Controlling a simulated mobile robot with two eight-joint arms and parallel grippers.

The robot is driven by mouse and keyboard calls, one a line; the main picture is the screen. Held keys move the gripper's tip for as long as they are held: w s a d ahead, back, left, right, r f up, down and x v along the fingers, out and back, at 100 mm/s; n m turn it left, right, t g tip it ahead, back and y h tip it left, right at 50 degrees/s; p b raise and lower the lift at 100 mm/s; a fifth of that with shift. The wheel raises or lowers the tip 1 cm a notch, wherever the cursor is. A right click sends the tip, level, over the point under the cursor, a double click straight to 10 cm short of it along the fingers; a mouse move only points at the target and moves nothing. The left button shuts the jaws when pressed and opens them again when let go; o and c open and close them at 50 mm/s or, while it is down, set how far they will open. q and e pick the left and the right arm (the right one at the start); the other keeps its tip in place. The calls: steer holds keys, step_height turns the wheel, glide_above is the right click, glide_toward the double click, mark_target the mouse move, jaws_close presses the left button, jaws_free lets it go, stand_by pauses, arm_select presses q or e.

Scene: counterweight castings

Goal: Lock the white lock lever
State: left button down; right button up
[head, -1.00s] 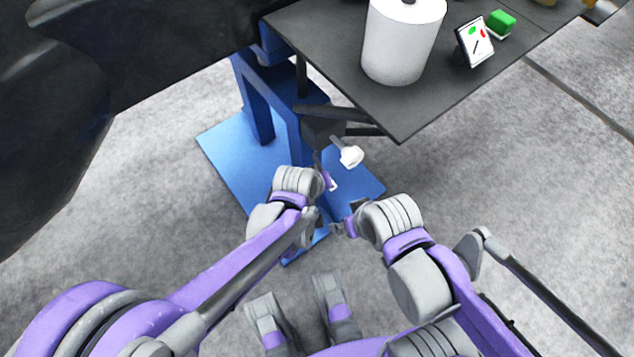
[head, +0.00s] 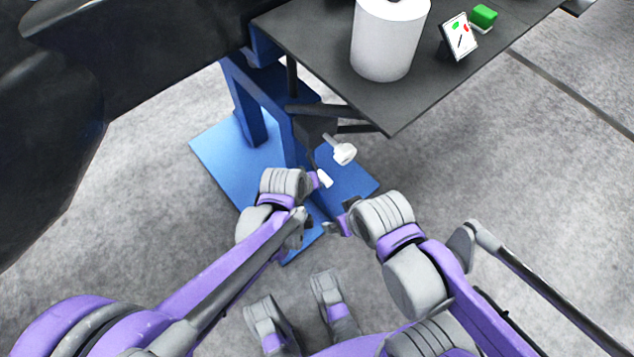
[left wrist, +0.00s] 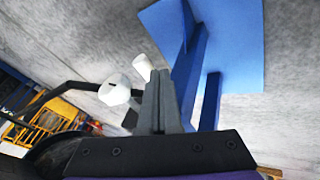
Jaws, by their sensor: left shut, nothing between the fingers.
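Two white parts show below the table beside the blue stand. One is a white knob on a short stem (head: 344,154), also in the left wrist view (left wrist: 114,91). The other is a small white stub (head: 325,179), also in the left wrist view (left wrist: 142,66). I cannot tell for sure which is the white lock lever. My left gripper (head: 316,180) is shut and empty, close beside the stub. In the left wrist view its fingers (left wrist: 164,92) stand just right of the stub; contact is unclear. My right gripper (head: 339,225) is lower right, apart from both; its opening is unclear.
The blue stand (head: 240,160) rises from a flat blue base on the grey floor. A large black shape (head: 60,110) fills the upper left. Floor at right is free.

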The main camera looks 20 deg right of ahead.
arm_select(q)
steer(key=s+p+v, duration=0.1)
steer(key=p+v, duration=0.2)
steer(key=v, duration=0.8)
steer(key=shift+s+d+f, duration=0.15)
steer(key=shift+d, duration=0.05)
arm_select(e)
steer(key=r, duration=0.4)
steer(key=shift+s+a+r, duration=0.1)
steer(key=shift+s+a, duration=0.25)
arm_select(q)
steer(key=s+a+r+n+t+y, duration=0.15)
steer(key=s+a, duration=0.35)
steer(key=a, duration=1)
steer(key=s+a+r+g+y, duration=0.1)
steer(key=s+a+y, duration=0.3)
steer(key=a, duration=1.1)
step_height(320, 180, up, 18)
steer(key=w+t+p, duration=0.1)
steer(key=p, duration=1.5)
steer(key=shift+a+f+h, duration=0.2)
steer(key=shift+h, duration=0.15)
arm_select(e)
step_height(320, 180, up, 18)
steer(key=w+t, duration=0.1)
steer(key=w, duration=0.1)
arm_select(q)
steer(key=shift+s, duration=0.15)
arm_select(e)
steer(key=shift+s, duration=0.15)
